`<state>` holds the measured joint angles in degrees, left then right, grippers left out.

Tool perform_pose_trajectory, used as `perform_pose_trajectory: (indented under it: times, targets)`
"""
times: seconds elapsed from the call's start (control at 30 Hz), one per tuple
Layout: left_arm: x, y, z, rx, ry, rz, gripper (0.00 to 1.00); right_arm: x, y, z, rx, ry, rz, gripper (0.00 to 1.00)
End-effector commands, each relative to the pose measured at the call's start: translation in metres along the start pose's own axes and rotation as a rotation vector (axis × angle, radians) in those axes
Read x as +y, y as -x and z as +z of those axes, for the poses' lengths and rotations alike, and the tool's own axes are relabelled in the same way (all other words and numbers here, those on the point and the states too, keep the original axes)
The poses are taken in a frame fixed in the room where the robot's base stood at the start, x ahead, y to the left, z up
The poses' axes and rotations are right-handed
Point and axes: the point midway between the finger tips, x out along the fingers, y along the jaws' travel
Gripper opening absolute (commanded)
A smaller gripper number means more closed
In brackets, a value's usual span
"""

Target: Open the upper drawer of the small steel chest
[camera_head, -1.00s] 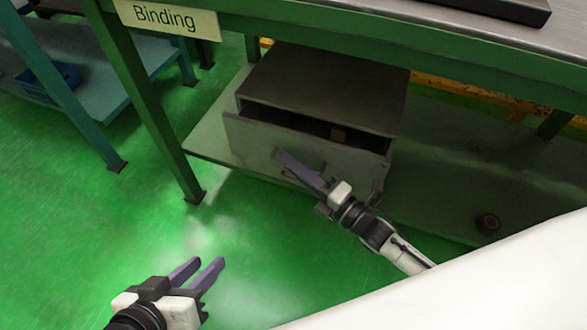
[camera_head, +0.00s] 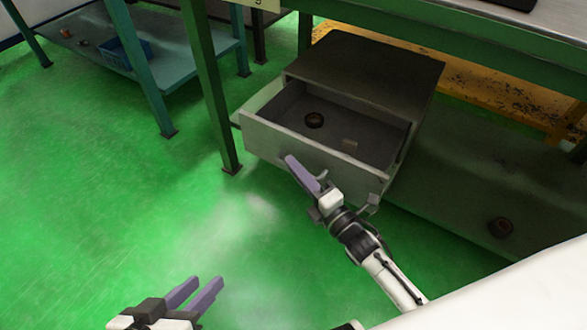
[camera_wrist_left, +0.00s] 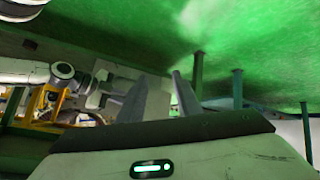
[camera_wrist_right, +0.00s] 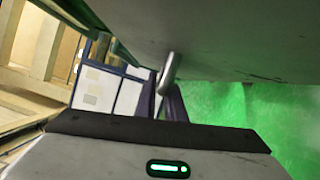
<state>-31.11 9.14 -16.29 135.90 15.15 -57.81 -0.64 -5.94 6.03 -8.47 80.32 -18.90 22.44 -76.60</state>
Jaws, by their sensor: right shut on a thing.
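The small steel chest (camera_head: 365,65) stands on the lower shelf of the green bench. Its upper drawer (camera_head: 280,146) is pulled well out, so its inside shows. A dark ring-shaped part (camera_head: 314,120) and a small brownish block (camera_head: 349,146) lie in it. My right gripper (camera_head: 303,174) is at the drawer's front face, shut on the drawer handle (camera_wrist_right: 168,72), which shows as a metal bar between the fingers in the right wrist view. My left gripper (camera_head: 194,294) is open and empty, low over the floor at the bottom left, away from the chest.
A green bench leg (camera_head: 213,100) stands left of the chest. Another ring-shaped part (camera_head: 501,227) lies on the lower shelf (camera_head: 460,185) to the right. A blue crate (camera_head: 125,52) sits on a teal shelf at the back left. The green floor in front is clear.

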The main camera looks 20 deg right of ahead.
Motion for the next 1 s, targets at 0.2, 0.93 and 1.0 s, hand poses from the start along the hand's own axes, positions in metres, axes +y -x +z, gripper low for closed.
perform_pose_trajectory:
  times: [0.2, 0.93, 1.0]
  targets:
    - [-0.001, 0.000, 0.000, 0.000, 0.000, -0.001, 0.31, -0.001, 0.000, 0.002, -0.003, -0.001, -0.002, 0.16]
    - [-0.006, 0.004, 0.002, -0.040, -0.016, -0.031, 0.31, 0.001, 0.055, 0.001, -0.001, -0.001, -0.007, 0.28]
    - [-0.009, 0.002, 0.008, -0.060, -0.020, -0.042, 0.31, 0.001, 0.069, 0.001, -0.001, -0.001, -0.006, 0.28]
